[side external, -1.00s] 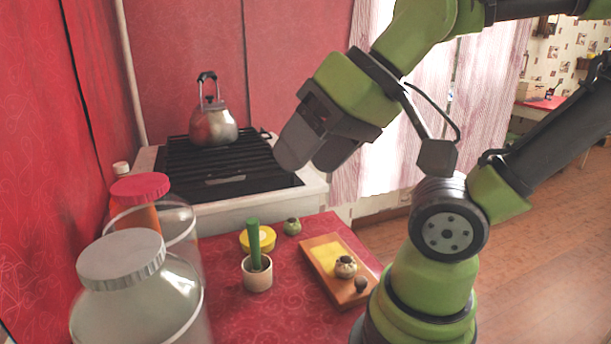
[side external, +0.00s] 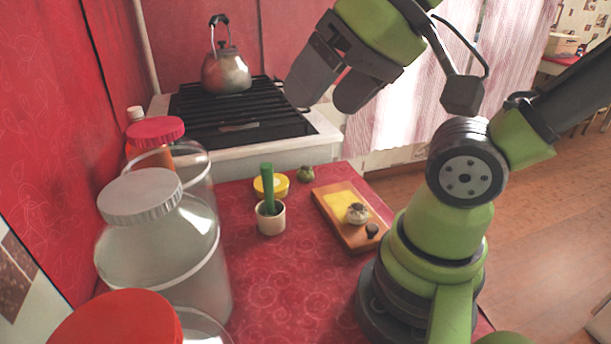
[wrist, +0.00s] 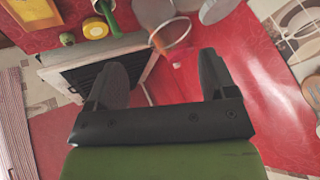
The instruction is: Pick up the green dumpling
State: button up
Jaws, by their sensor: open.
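The green dumpling (side external: 306,174) is a small round thing with a pinched top, on the far part of the red oilcloth counter (side external: 290,285) in the side external view. It stands just right of a yellow-lidded tub. In the wrist view it appears as a small green blob (wrist: 67,39) at the upper left. My gripper (side external: 325,98) is open and empty, high above the counter and the stove front, well clear of the dumpling. Its two dark fingers also show apart in the wrist view (wrist: 161,62), with nothing between them.
A pale cup (side external: 271,222) with a green stick stands left of the dumpling, by the yellow tub (side external: 279,187). A wooden board (side external: 323,213) to the right bears a pale dumpling and a dark ball. Big jars (side external: 160,245) line the left; a stove with a kettle (side external: 226,72) stands behind.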

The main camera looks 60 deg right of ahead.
jog(key=shift+w, duration=0.1)
jog(key=w+d+r+m+g+h, duration=0.1)
jog(key=w+d+m, duration=0.2)
jog(key=w+m, duration=0.2)
jog(key=m+g+h, duration=0.1)
jog(key=m+g, duration=0.5)
jog(key=m, duration=2)
send_over(305, 169)
jog(key=f, duration=2.2)
jog(key=shift+w+d, duration=0.15)
jog(key=shift+d, duration=0.05)
notch_tip(305, 169, down, 4)
jog(key=shift+r, duration=0.15)
jog(key=shift+a+f, duration=0.1)
jog(key=shift+f, duration=3.05)
jog(key=c, duration=0.7)
